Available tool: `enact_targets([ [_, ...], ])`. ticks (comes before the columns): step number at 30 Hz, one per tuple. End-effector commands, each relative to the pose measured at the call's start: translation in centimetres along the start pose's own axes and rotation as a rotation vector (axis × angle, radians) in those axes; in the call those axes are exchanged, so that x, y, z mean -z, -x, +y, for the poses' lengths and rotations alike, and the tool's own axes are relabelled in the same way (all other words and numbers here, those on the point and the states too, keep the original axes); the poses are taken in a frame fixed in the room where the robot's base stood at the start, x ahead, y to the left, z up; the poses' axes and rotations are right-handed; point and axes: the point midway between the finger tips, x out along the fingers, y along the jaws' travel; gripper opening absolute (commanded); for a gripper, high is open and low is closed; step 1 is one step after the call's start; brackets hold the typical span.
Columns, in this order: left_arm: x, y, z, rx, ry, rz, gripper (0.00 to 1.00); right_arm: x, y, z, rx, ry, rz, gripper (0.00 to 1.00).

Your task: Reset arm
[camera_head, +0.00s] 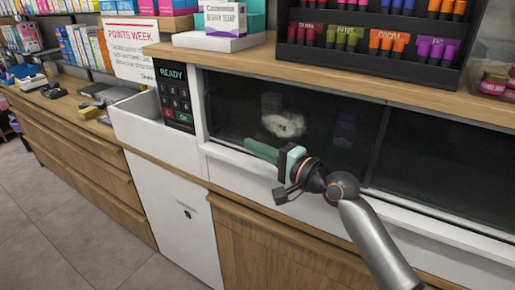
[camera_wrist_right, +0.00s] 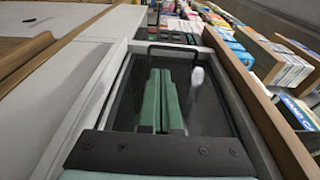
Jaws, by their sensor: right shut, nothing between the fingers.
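My right gripper (camera_head: 262,150) comes in from the lower right in the head view, in front of the dark panel (camera_head: 345,120) of the counter. Its green fingers lie together with nothing between them. In the right wrist view the two green fingers (camera_wrist_right: 162,100) point away from the camera, side by side, over the dark panel. A whitish patch (camera_head: 284,124) shows on the dark panel just above the fingers. I cannot tell whether the fingers touch the panel. My left gripper is not in view.
A keypad reading READY (camera_head: 175,97) stands left of the panel. A white open bin (camera_head: 130,125) and a POINTS WEEK sign (camera_head: 135,48) are further left. A black rack of coloured tubes (camera_head: 370,65) stands on the wooden shelf above. Tiled floor (camera_head: 40,230) is clear at lower left.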

Motion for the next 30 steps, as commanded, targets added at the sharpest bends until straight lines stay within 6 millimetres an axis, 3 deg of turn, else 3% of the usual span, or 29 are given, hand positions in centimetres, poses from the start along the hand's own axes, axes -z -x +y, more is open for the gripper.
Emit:
enact_targets([
  [5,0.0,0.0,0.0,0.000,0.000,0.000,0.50,0.0,1.0,1.6,-0.018,0.020,0.015,0.00],
  [8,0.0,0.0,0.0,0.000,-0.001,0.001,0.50,0.0,2.0,5.4,-0.062,0.084,0.050,0.00],
  [14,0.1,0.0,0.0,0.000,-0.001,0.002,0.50,-0.9,6.8,16.7,-0.234,0.326,0.137,0.00],
  [18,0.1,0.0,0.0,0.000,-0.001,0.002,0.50,-2.6,11.7,24.1,-0.389,0.521,0.156,0.00],
  [24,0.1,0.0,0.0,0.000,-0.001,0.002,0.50,-6.3,20.3,32.9,-0.631,0.811,0.103,0.00],
  [30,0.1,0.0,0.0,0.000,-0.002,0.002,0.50,-10.3,28.4,38.1,-0.831,1.064,-0.029,0.00],
])
